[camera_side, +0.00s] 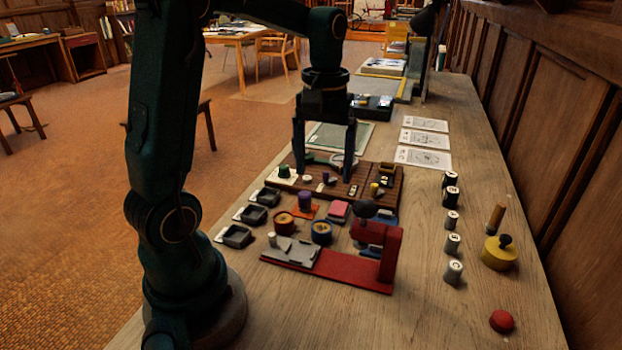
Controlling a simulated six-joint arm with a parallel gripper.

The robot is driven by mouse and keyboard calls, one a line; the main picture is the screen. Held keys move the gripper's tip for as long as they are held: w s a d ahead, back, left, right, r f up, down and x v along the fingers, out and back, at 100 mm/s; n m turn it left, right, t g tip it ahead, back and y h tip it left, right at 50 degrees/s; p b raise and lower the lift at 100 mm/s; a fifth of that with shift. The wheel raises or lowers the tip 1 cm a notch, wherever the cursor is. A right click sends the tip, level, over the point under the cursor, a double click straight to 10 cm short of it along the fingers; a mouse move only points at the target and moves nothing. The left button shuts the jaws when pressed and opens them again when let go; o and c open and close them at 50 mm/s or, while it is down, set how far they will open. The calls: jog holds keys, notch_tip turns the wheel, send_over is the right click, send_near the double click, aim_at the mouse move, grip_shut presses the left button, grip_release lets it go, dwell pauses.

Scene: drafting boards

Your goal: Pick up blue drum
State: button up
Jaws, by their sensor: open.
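A short round blue drum (321,232) with a pale tan top stands on the wooden bench, in front of the brown board. A similar red drum (284,223) is close to its left. My gripper (325,173) points straight down over the brown board (372,168), behind the blue drum in the picture. Its two dark fingers are wide apart, with no object held between them. The fingertips are near the board's surface; whether they touch it I cannot tell.
A red press (376,250) with a black knob stands just right of the blue drum. A purple cylinder (305,200), a pink block (337,210) and dark trays (237,236) are close by. Lettered cylinders (453,244) and a yellow knobbed weight (499,252) stand right.

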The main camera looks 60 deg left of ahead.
aim_at(322, 227)
notch_tip(322, 227, down, 13)
jog(key=shift+r, duration=0.15)
grip_shut()
dwell(0.5)
